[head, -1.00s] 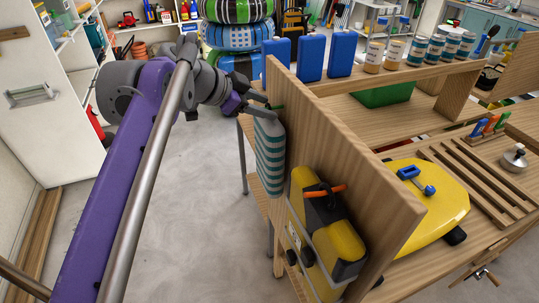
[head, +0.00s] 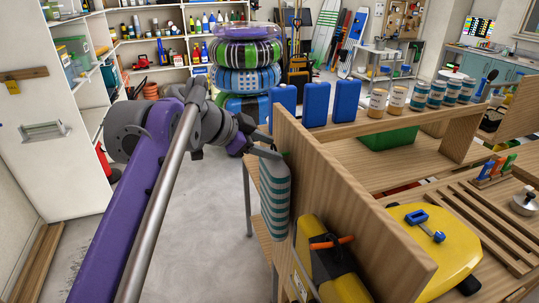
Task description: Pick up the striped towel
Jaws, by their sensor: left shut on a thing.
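The striped towel (head: 275,192), teal and pale grey, hangs down beside the left side panel of the wooden workbench (head: 350,200). My left gripper (head: 266,151) is at the towel's top edge and is shut on it. A small green bit shows on the panel just above the gripper. Whether the towel still touches a hook or the panel cannot be told. My right gripper is not in view.
A yellow and black tool with an orange handle (head: 332,242) is mounted on the panel below right of the towel. Blue boxes (head: 315,103) and jars stand on the bench's upper shelf. Open floor (head: 175,240) lies left of the bench.

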